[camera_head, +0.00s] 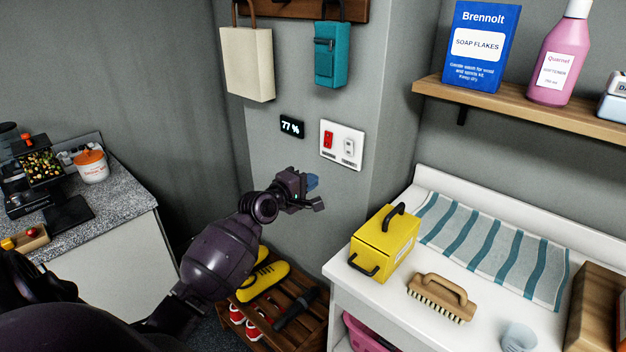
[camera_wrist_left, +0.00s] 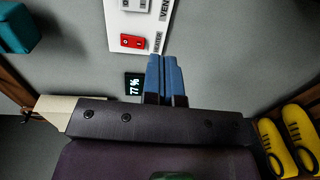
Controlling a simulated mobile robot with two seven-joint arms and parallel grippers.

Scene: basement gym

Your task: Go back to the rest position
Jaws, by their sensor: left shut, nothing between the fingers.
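My left gripper (camera_head: 312,182) is raised in front of the grey wall, below the switch plate (camera_head: 350,149). In the left wrist view its blue fingers (camera_wrist_left: 165,75) are together with nothing between them. The plate has a red switch and a white switch. In the left wrist view the red switch (camera_wrist_left: 133,41) lies just beyond the fingertips, to their left; whether they touch the wall cannot be told. A small display (camera_head: 291,126) reading 77 % is left of the plate. My right gripper is not in view.
A yellow box (camera_head: 383,246), a brush (camera_head: 443,295) and a striped towel (camera_head: 497,247) lie on the white counter at the right. Below my left arm is a wooden shoe rack (camera_head: 297,322) with yellow shoes (camera_head: 264,280). A granite counter (camera_head: 120,200) stands at the left.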

